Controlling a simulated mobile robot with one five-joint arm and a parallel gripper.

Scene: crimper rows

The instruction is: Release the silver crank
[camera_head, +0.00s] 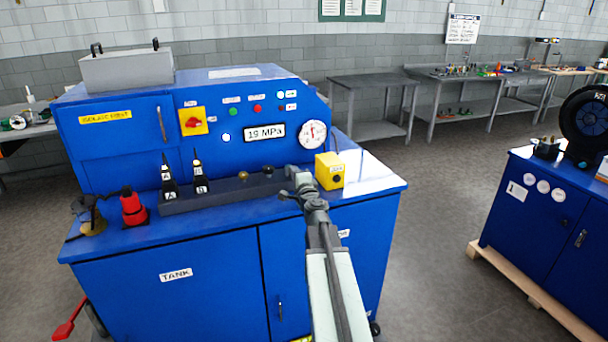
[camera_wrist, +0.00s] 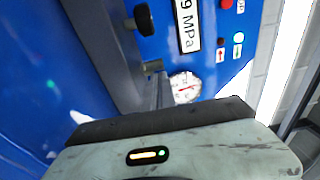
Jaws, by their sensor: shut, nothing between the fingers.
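My gripper (camera_head: 296,182) is at the right end of the dark rail (camera_head: 225,193) on the blue press bench. Its narrow grey fingers look shut in the wrist view (camera_wrist: 161,92), with nothing seen between them. A black knob (camera_head: 268,170) and a brass-coloured knob (camera_head: 243,175) stand on the rail left of the gripper. In the wrist view a black knob (camera_wrist: 144,18) and a dull knob (camera_wrist: 153,66) stick out from the rail. I cannot make out a silver crank for certain; my gripper and wrist cover part of that end.
A yellow box (camera_head: 329,171) stands close right of the gripper. The pressure gauge (camera_head: 313,134) and the 19 MPa display (camera_head: 265,133) are on the panel behind. The bench's right front corner is clear.

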